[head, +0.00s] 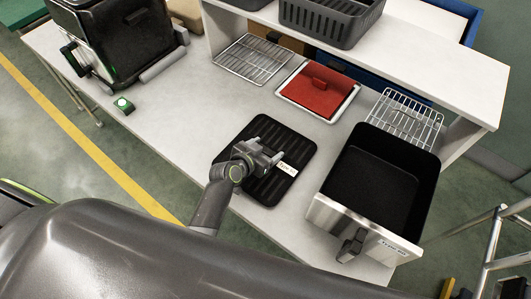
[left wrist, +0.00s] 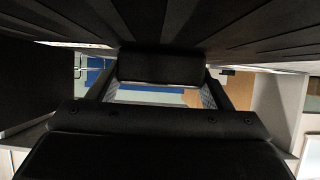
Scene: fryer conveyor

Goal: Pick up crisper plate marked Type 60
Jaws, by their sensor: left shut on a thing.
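The black ribbed crisper plate (head: 293,136) is over the middle of the white table, left of the dark drawer. A pale label (head: 287,170) on its right side appears to read "Type"; the number is too small to be sure of. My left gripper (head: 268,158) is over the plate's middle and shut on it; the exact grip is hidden. In the left wrist view dark ribbed plate surface (left wrist: 240,22) fills the top, close to the camera. I cannot tell whether the plate touches the table. My right gripper is not in view.
An open black drawer with a steel front (head: 340,223) stands close to the plate's right. A white tray with a red insert (head: 312,90) and wire racks (head: 254,60) (head: 404,118) lie behind. A black fryer-like appliance (head: 120,35) stands back left. The table's left part is mostly clear.

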